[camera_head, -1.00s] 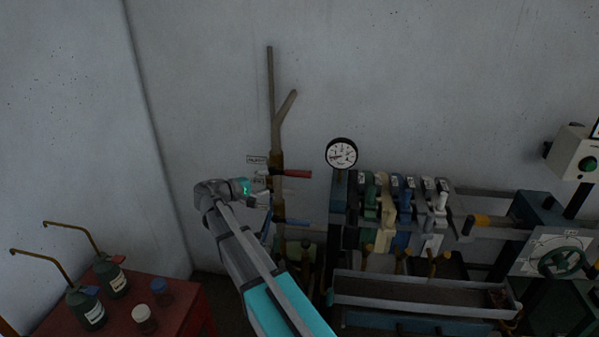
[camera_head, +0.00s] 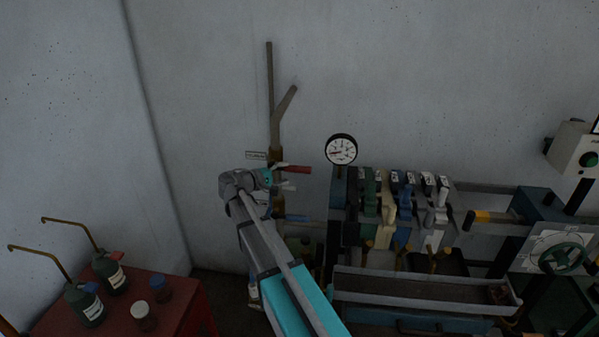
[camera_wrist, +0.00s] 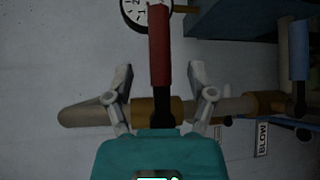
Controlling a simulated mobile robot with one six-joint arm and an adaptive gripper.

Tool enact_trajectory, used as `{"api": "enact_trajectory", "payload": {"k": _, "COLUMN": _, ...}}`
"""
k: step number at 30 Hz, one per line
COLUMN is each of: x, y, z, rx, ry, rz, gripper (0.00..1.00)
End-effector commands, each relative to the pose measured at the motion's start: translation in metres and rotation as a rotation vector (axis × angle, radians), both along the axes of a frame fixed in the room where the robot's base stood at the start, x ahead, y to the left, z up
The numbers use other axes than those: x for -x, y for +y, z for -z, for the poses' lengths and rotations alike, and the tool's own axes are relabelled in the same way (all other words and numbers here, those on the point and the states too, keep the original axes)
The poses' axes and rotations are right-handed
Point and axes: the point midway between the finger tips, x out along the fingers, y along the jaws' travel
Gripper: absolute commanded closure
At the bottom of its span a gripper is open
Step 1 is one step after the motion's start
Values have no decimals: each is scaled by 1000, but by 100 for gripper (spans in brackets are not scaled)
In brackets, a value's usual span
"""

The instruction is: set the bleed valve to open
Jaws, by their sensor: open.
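A valve with a red lever (camera_head: 293,169) sits on the vertical pipe, and the lever sticks out to the right, across the pipe. In the wrist view the red lever (camera_wrist: 159,50) stands between the two open fingers of my gripper (camera_wrist: 162,85), with a gap on each side. The valve's brass body (camera_wrist: 147,108) is just behind the fingers. In the head view my gripper (camera_head: 283,179) is at the red lever's root, partly hidden by my wrist. A second valve with a blue lever (camera_head: 297,218) is lower on the same pipe. I cannot tell which one is the bleed valve.
A small tag (camera_head: 256,155) is beside the red-levered valve; its text is unreadable. A tag reading "BLOW" (camera_wrist: 262,138) shows in the wrist view. A pressure gauge (camera_head: 341,149) and a row of levers (camera_head: 405,195) stand right. A red table (camera_head: 185,300) with bottles is left.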

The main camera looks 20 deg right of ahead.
Motion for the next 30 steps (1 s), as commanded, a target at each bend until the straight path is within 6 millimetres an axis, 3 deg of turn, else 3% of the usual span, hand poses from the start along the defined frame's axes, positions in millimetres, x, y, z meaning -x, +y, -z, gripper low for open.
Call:
{"api": "enact_trajectory", "payload": {"k": 6, "x": -6, "y": -32, "z": 6, "rx": 0, "ry": 0, "rz": 1, "gripper": 29}}
{"api": "enact_trajectory", "payload": {"k": 12, "x": -10, "y": -52, "z": 8, "rx": 0, "ry": 0, "rz": 0, "gripper": 29}}
{"api": "enact_trajectory", "payload": {"k": 27, "x": -11, "y": -60, "z": 9, "rx": 0, "ry": 0, "rz": -1, "gripper": 29}}
{"api": "enact_trajectory", "payload": {"k": 30, "x": -11, "y": -60, "z": 9, "rx": 0, "ry": 0, "rz": -1, "gripper": 48}}
